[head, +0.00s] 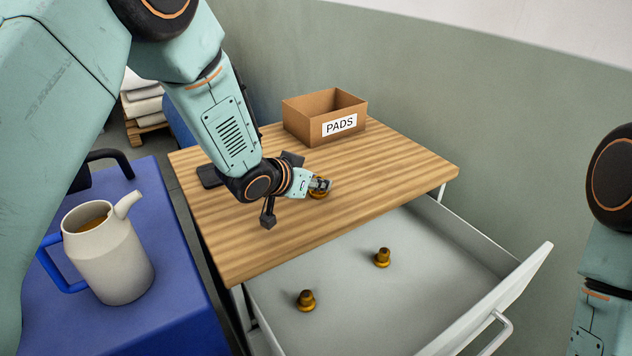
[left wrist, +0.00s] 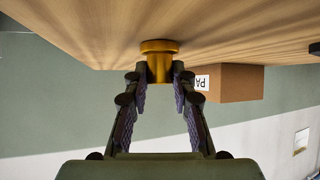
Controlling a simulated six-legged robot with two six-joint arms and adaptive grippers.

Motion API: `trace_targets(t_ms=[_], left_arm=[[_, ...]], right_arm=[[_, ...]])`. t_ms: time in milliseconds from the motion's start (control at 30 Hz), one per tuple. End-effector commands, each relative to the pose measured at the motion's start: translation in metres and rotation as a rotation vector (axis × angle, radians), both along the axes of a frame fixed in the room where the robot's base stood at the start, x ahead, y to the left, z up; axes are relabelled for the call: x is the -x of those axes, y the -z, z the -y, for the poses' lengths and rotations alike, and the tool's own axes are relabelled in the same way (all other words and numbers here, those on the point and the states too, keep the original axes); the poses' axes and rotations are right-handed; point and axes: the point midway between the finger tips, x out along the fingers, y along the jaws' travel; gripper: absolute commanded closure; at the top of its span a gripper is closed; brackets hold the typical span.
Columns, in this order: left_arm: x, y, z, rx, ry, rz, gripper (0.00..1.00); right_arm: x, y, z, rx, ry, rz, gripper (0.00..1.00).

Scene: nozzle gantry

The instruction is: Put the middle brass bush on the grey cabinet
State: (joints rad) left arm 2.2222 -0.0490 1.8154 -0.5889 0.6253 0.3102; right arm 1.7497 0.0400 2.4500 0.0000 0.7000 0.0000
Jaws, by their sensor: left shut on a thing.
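A brass bush (head: 319,195) is at the fingertips of my left gripper (head: 318,186), over the wooden top (head: 370,175) of the cabinet with the open grey drawer. In the left wrist view the fingers are shut on the narrow part of the bush (left wrist: 159,66), and its wide flange appears to be at the wood surface. Whether it bears fully on the wood is hard to tell. A second bush (head: 306,301) and a third bush (head: 382,258) stand apart on the drawer floor (head: 375,315). My right gripper is out of view.
A cardboard box (head: 297,122) labelled PADS stands at the back of the wooden top; it also shows in the left wrist view (left wrist: 235,84). A beige jug (head: 115,262) with a blue handle stands on a blue surface (head: 170,320) at left. The wooden top's right part is clear.

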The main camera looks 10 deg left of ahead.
Motion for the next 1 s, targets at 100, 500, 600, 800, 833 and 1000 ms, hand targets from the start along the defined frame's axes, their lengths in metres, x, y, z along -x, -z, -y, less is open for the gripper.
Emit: trace_targets(t_ms=[100,500,600,800,833,1000], left_arm=[[-0.0021,-0.0025,0.0007,0.001,0.000,0.005,1.00],[-0.0018,0.0007,0.0008,0.000,0.001,0.003,0.60],[-0.0017,0.0007,0.0008,0.000,0.001,0.003,0.53],[-0.0016,0.0006,0.0007,0.001,0.000,0.003,0.53],[-0.0017,0.0005,0.0007,0.001,0.000,0.003,0.53],[0.0024,-0.0067,-0.0017,0.001,-0.001,0.003,0.53]], right_arm=[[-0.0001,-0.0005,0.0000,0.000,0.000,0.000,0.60],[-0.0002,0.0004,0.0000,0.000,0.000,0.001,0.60],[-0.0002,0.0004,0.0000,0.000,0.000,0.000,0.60],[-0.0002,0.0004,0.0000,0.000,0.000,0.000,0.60],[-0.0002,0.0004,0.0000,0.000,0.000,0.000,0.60],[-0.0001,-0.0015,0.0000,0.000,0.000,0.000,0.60]])
